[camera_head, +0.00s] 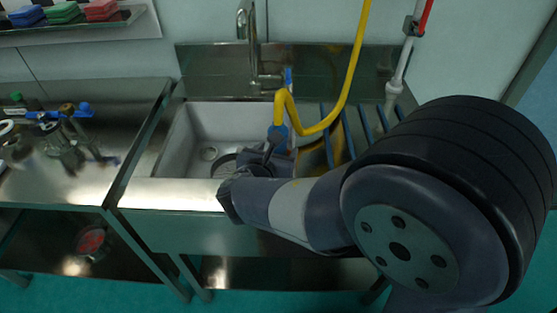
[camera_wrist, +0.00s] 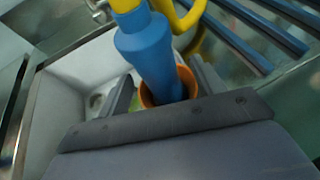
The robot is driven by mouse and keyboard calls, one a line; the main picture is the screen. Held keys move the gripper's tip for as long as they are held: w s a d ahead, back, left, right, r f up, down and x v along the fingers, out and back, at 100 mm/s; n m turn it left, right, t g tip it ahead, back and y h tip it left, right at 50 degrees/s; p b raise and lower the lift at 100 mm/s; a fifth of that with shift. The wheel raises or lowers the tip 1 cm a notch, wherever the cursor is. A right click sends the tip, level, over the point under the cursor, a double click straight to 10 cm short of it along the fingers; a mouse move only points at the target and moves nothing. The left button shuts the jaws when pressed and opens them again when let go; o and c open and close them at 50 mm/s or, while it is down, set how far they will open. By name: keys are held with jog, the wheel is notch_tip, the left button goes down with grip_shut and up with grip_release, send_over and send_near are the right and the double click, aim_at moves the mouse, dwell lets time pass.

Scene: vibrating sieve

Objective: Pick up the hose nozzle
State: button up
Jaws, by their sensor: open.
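The hose nozzle (camera_head: 278,133) is blue and hangs on the end of a yellow hose (camera_head: 327,122) at the right side of the sink. In the wrist view the nozzle (camera_wrist: 154,52) runs down between my two fingers, with an orange ring (camera_wrist: 188,82) at its lower end. My gripper (camera_head: 264,154) is over the sink, close to the nozzle's lower part; it also shows in the wrist view (camera_wrist: 163,85). Its fingers are apart, one on each side of the nozzle. The lowest part of the nozzle is hidden behind my gripper body.
The grey sink basin (camera_head: 183,133) lies under my gripper, with a metal faucet (camera_head: 253,52) behind it. Blue bars (camera_head: 366,128) lie to the right. A steel counter (camera_head: 90,185) with several tools and bottles is at the left.

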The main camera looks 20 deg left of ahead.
jog(key=x, duration=0.4)
jog(key=shift+w+f, duration=0.15)
jog(key=shift+c, duration=0.3)
jog(key=c, duration=1)
notch_tip(320, 180, up, 18)
jog(key=p, duration=0.4)
